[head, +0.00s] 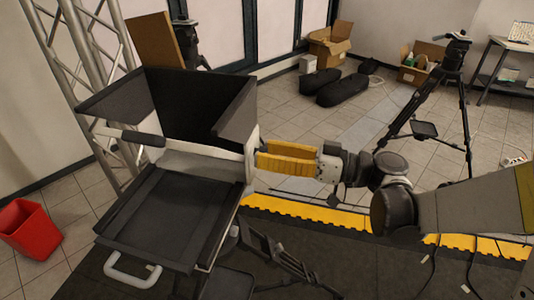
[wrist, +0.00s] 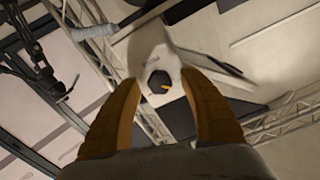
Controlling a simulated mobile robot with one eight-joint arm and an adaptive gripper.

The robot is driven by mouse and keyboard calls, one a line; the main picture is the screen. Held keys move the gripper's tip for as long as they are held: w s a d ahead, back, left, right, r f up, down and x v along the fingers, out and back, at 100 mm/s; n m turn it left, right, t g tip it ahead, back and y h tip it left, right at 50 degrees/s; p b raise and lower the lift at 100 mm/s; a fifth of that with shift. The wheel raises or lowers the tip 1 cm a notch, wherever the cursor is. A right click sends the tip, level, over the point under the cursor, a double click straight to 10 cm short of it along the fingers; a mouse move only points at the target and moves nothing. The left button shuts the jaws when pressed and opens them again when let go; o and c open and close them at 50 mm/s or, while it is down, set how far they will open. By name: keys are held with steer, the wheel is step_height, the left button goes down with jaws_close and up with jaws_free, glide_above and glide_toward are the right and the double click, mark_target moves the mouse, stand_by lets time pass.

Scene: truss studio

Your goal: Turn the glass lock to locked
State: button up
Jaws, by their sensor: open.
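The glass lock appears to be the dark round knob (wrist: 157,79) with a small orange mark toward its lower right in the wrist view. It sits on a pale bracket (wrist: 150,52) of the teleprompter-like rig. In the head view the rig has a black hood (head: 185,100) over a dark flat tray (head: 170,215); the knob is hidden there by my gripper. My gripper (head: 262,157) has yellow fingers pointing left at the rig's pale side frame. It is open, with the knob between its fingertips (wrist: 160,76); I cannot tell whether they touch it.
A metal truss (head: 75,75) stands behind the rig at left. A red bin (head: 32,230) is on the floor at left. A black tripod (head: 425,120) stands at right. Cardboard boxes (head: 330,45) and black bags (head: 338,88) lie at the back. A yellow-edged mat (head: 310,213) is below.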

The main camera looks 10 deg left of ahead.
jaws_close()
steer(key=shift+m, duration=0.4)
steer(key=shift+m+b, duration=1.65)
steer(key=shift+m, duration=6.95)
